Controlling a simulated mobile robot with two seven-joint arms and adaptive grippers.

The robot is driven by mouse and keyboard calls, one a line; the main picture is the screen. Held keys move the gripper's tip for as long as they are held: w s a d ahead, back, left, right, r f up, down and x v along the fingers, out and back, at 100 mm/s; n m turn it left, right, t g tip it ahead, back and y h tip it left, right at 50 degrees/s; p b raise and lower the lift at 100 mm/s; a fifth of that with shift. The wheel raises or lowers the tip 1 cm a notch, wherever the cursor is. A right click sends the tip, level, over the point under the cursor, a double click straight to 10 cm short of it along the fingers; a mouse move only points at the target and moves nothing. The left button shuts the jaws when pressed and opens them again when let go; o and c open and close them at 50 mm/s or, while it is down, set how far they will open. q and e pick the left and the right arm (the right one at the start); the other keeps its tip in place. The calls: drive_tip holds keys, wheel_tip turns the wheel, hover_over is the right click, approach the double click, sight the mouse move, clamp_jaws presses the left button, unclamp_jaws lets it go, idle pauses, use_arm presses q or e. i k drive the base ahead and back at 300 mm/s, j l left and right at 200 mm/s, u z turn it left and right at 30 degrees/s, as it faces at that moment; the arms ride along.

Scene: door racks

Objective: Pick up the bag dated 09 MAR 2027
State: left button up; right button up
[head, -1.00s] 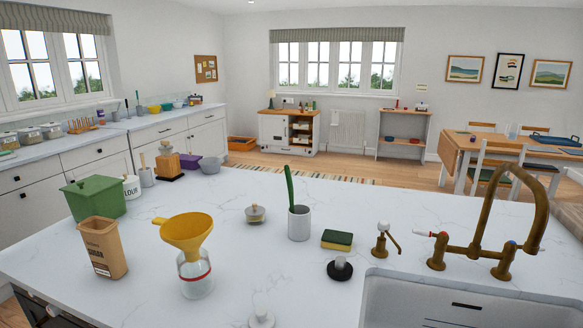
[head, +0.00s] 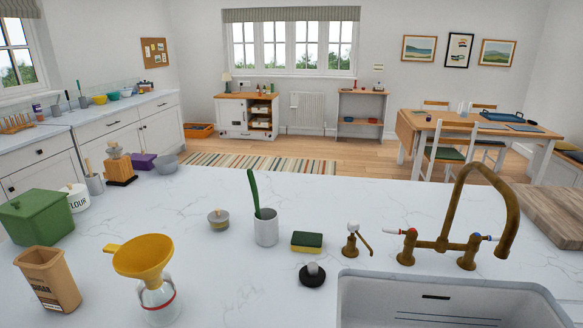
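A brown paper bag (head: 48,280) stands upright and open-topped on the white marbled counter (head: 200,215), at the lower left of the head view. Dark print shows on its front, but it is too small to read, and I cannot make out a date. No other bag is clear to me. Neither of my grippers is in view.
A yellow funnel (head: 142,257) sits in a glass jar (head: 158,303) just right of the bag. A green bin (head: 37,217) stands behind it. A white cup (head: 266,230), sponge (head: 307,242), brass tap (head: 437,240) and sink (head: 450,285) are farther right.

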sight(46, 270)
drive_tip(key=j+u, duration=0.15)
drive_tip(key=u, duration=0.15)
drive_tip(key=l+u, duration=0.15)
drive_tip(key=u, duration=1.25)
